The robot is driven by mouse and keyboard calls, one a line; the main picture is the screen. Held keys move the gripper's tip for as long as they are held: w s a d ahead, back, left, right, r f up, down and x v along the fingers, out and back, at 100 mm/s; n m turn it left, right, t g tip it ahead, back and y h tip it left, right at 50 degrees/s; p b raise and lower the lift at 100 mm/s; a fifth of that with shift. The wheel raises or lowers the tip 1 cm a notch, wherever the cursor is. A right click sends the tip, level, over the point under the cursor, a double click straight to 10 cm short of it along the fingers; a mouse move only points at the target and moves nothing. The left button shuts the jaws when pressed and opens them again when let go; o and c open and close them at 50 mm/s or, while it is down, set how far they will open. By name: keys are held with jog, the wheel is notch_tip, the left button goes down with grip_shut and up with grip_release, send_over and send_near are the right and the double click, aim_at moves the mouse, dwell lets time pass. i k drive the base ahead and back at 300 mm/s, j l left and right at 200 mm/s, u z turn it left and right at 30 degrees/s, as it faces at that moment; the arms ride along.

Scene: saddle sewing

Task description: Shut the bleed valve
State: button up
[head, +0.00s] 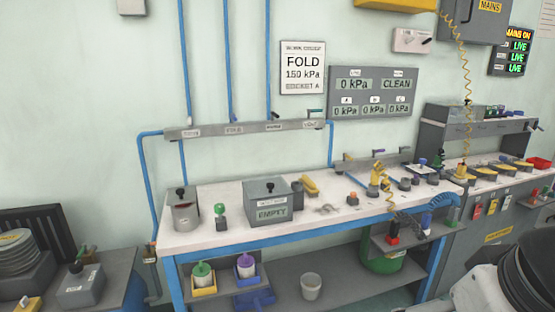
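No valve in view carries a label that I can read as bleed. A grey manifold bar (246,129) on the wall has several small labelled valves. A teal-handled valve (313,112) stands at its right end, its handle lying level; its label is too small to read. A second, shorter grey manifold (370,161) with small levers stands at the back of the bench. I cannot tell which valve is the bleed valve, or whether any is open. Part of my arm fills the lower right corner; the gripper's fingertips do not show.
The white-topped bench (330,214) holds a grey box (267,203) marked EMPTY, a cylindrical pot (184,212) and a yellow tool (377,180) on a coiled cord. A wall display (372,93) reads 0 kPa and CLEAN. A sign (303,68) reads FOLD 150 kPa.

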aim_at(84, 247)
jog(key=u, duration=1.45)
jog(key=i+l+u, duration=0.2)
jog(key=i+l, duration=0.35)
jog(key=i, duration=0.2)
jog(key=i+l+u, duration=0.15)
jog(key=i+l, duration=0.5)
jog(key=i, duration=0.05)
